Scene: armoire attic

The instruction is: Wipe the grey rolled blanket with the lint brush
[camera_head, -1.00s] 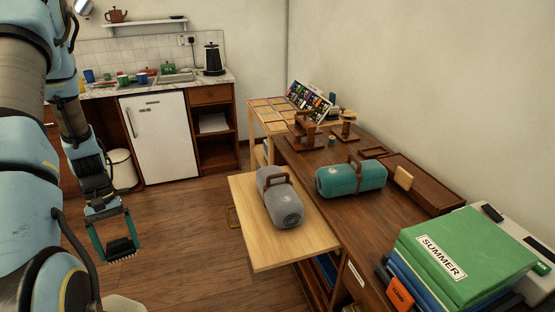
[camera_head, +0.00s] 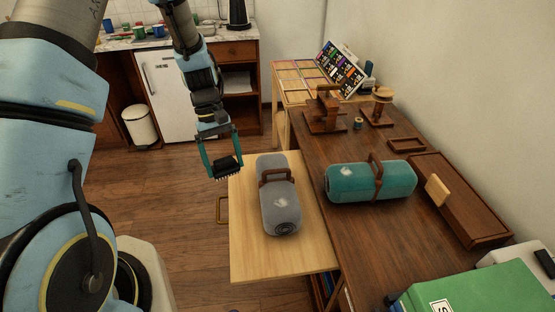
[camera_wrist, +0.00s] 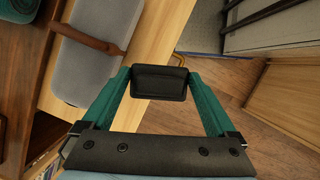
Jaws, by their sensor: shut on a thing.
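The grey rolled blanket (camera_head: 280,205) lies on the light wooden pull-out board, with a brown strap and handle around it and a pale patch on top. It also shows at upper left in the wrist view (camera_wrist: 85,72). My gripper (camera_head: 222,166) is at the blanket's left, beside the board's far left corner. Its teal fingers are shut on the black lint brush (camera_head: 228,168), whose bristles point down. The brush also shows between the fingertips in the wrist view (camera_wrist: 159,82). Brush and blanket are apart.
A teal rolled blanket (camera_head: 345,182) with a strap lies on the dark desk right of the board (camera_head: 245,245). A wooden tray (camera_head: 465,205), a green binder (camera_head: 470,292) and small wooden stands (camera_head: 325,115) are on the desk. Floor left of the board is free.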

